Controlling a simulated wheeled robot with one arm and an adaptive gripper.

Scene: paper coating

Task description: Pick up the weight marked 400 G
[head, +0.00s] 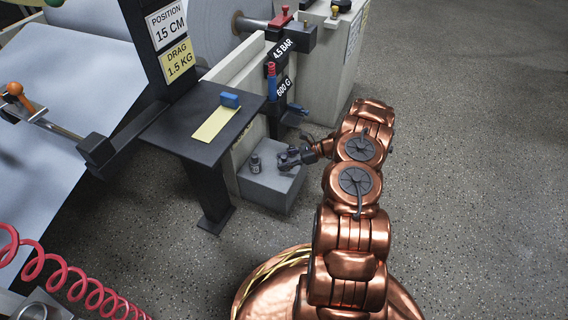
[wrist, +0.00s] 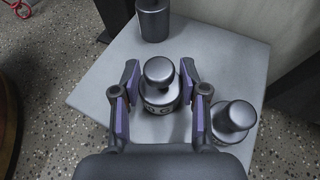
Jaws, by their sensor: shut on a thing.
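Three dark grey metal weights stand on a light grey block. In the wrist view, my gripper (wrist: 160,80) has one finger on each side of the middle weight (wrist: 159,98), which has a round knob and a pale label. Only the label's end, apparently "0 G", shows, so I cannot read its full value. The gripper is shut on this weight, which appears upright at the block's top. A second weight (wrist: 234,120) stands just right of the right finger. A third weight (wrist: 153,20) stands beyond the fingertips. In the head view, my gripper (head: 287,158) is over the block, partly hiding the weights.
The grey block (head: 268,187) stands on the speckled floor against a machine. A dark table (head: 182,125) with a yellow strip and a blue piece is left of it. Signs read "4.5 BAR" and "600 G" (head: 284,87). Open floor (head: 470,170) lies to the right.

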